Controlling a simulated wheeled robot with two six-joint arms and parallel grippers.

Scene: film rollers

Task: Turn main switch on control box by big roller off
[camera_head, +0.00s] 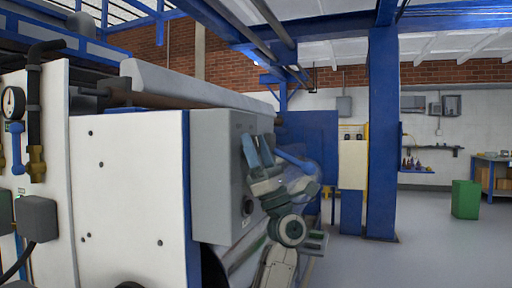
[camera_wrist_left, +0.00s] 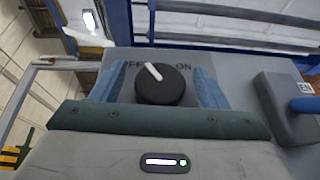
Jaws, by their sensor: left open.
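The grey control box (camera_head: 217,165) is fixed at the end of the big white machine in the head view. In the left wrist view its main switch is a round black knob (camera_wrist_left: 164,86) with a white pointer. The pointer tilts up and left, toward the partly hidden OFF label; the ON label is on the right. My left gripper (camera_head: 258,150) is at the box's right-hand face. Its two blue fingers (camera_wrist_left: 160,88) are open on either side of the knob, with a narrow gap showing on each side. I cannot tell whether they touch it. My right gripper is not in view.
A second grey box (camera_wrist_left: 285,105) with a blue part is right of the knob in the wrist view. A pressure gauge (camera_head: 13,103) and pipes are at far left. A blue column (camera_head: 381,140) stands right of my arm. Floor around the green bin (camera_head: 466,199) is clear.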

